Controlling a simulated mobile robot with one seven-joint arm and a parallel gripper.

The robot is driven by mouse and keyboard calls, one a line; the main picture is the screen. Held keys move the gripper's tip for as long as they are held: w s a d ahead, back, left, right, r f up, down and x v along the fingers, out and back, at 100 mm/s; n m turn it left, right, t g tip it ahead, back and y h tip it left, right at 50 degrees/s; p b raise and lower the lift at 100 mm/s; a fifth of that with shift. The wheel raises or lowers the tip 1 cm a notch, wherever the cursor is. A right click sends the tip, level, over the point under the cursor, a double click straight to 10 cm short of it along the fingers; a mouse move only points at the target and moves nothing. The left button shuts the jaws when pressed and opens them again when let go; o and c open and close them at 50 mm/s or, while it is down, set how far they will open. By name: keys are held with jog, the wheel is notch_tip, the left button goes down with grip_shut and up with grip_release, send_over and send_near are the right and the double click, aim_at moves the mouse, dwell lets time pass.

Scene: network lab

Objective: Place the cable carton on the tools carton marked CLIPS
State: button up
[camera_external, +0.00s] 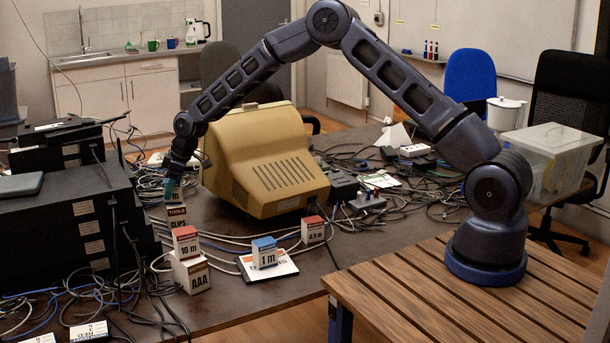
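The tools carton marked CLIPS (178,222) stands upright on the dark table, left of the beige monitor, with a dark red top band. A small carton with a teal top (175,196) is right above it and seems to rest on it; its label is too small to read. My gripper (172,186) reaches down from above at this small carton. The fingers are small and dark, and I cannot tell whether they are closed on it or apart from it.
A red-topped 10 m carton (186,241) sits on an AAA carton (192,272). A blue-topped 1 m carton (264,253) stands on a white card. Another red-topped carton (313,230) is farther right. The beige monitor (268,170), black equipment (60,225) and loose cables crowd the area.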

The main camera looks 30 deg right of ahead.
jog(key=o, duration=0.4)
jog(key=shift+c, duration=0.2)
jog(key=s+d+r+m+t+h, duration=0.1)
jog(key=s+d+r, duration=0.3)
jog(key=d+r, duration=0.75)
jog(key=s+d+r+m, duration=0.2)
jog(key=s+d+r, duration=0.2)
jog(key=d+r, duration=0.75)
jog(key=s+d+r+m+t+h, duration=0.1)
jog(key=s+d+r+m+h, duration=0.15)
jog(key=s+d+r, duration=0.9)
jog(key=s+d+m, duration=0.2)
jog(key=s+d, duration=0.4)
jog(key=s, duration=0.4)
jog(key=s+d+m, duration=0.3)
jog(key=s+d, duration=0.3)
jog(key=s, duration=0.4)
jog(key=s+d+m+t, duration=0.1)
jog(key=s+d+m, duration=0.2)
jog(key=s+d, duration=0.4)
jog(key=s, duration=0.3)
jog(key=shift+f, duration=0.25)
